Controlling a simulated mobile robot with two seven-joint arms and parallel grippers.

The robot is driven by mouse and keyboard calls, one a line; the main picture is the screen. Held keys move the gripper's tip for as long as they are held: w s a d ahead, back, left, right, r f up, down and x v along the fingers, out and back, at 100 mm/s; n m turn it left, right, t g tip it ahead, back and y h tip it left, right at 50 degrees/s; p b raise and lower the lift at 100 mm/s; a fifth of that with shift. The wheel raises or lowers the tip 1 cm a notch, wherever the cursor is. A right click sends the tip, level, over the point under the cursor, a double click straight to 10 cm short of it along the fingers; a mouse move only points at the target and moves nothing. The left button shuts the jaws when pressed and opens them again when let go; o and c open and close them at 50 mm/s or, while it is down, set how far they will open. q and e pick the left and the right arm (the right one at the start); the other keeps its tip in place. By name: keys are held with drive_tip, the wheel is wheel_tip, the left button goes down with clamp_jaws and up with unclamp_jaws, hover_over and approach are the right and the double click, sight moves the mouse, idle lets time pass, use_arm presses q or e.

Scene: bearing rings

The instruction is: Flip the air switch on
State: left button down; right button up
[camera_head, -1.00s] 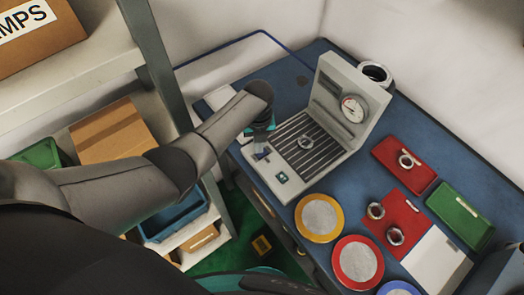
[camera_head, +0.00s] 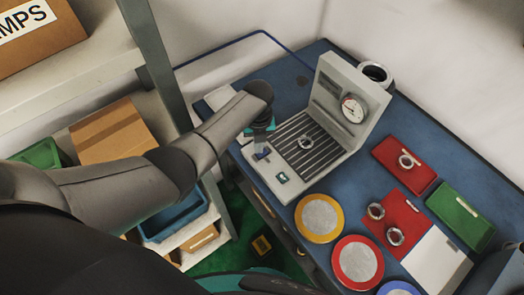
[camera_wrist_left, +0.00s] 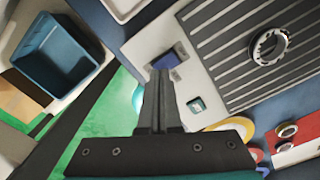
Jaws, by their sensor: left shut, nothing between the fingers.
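The machine (camera_head: 258,178) is a light grey base with a ribbed plate and an upright gauge panel. A blue switch (camera_head: 262,154) sits at its left front corner; it also shows in the left wrist view (camera_wrist_left: 168,58). My left gripper (camera_wrist_left: 160,74) is shut and empty, its fingertips at the near edge of the blue switch. Whether they touch it I cannot tell. In the head view the left gripper (camera_head: 261,146) comes down over the switch and partly hides it. A small teal square button (camera_head: 282,177) is beside the switch.
A bearing ring (camera_head: 305,142) lies on the ribbed plate. Yellow (camera_head: 320,218) and red (camera_head: 357,262) round dishes stand in front of the machine. Red trays with rings and a green box (camera_head: 460,215) are at right. A shelf (camera_head: 155,70) stands at left.

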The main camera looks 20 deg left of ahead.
use_arm(q)
drive_tip(key=shift+f+b, duration=0.8)
drive_tip(key=shift+f, duration=0.2)
idle(0.8)
drive_tip(key=shift+r, duration=0.1)
wheel_tip(320, 180, up, 7)
drive_tip(key=p, duration=0.7)
idle(0.3)
